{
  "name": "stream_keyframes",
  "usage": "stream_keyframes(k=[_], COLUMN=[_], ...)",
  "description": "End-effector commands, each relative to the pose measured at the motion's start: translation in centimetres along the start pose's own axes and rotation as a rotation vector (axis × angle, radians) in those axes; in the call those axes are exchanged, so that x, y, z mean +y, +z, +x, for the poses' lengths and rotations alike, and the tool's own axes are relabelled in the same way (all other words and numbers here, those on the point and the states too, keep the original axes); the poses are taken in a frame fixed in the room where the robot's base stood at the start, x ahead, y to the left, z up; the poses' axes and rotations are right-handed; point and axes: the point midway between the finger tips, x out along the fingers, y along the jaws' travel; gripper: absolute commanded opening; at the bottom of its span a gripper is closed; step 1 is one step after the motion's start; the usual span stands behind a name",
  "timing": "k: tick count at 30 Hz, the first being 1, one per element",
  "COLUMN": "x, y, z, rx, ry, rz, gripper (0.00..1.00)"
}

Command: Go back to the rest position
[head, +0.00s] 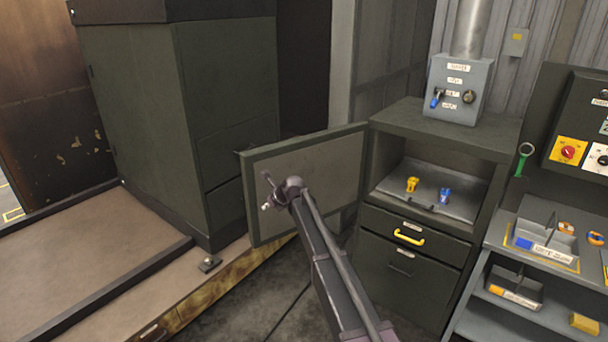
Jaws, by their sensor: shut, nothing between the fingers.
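My arm reaches up from the bottom of the head view, and my gripper (268,204) is at its far end, small and partly hidden by the wrist. It is shut and holds nothing. It appears in front of the pale inner face of an open cabinet door (325,165); I cannot tell whether it touches the door.
The dark green cabinet (435,230) has a yellow-handled drawer and an open bay with a yellow item (412,184) and a blue item (445,195). A grey control box (457,88) stands on top. Shelves with trays (545,240) are at right. Floor shows below the door.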

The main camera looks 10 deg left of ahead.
Motion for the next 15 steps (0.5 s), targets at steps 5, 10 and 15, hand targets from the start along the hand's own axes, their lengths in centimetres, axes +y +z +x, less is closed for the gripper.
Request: stream_keyframes(k=[5, 10, 15], x=[-0.1, -0.8, -1.8], y=[-0.7, -3.4, -8.2], z=[-0.5, -2.4, -5.8], rx=[0.008, 0.043, 0.11], ry=[-0.003, -0.011, -0.014], rz=[-0.022, -0.125, -0.311], gripper=[0.0, 0.0, 0.0])
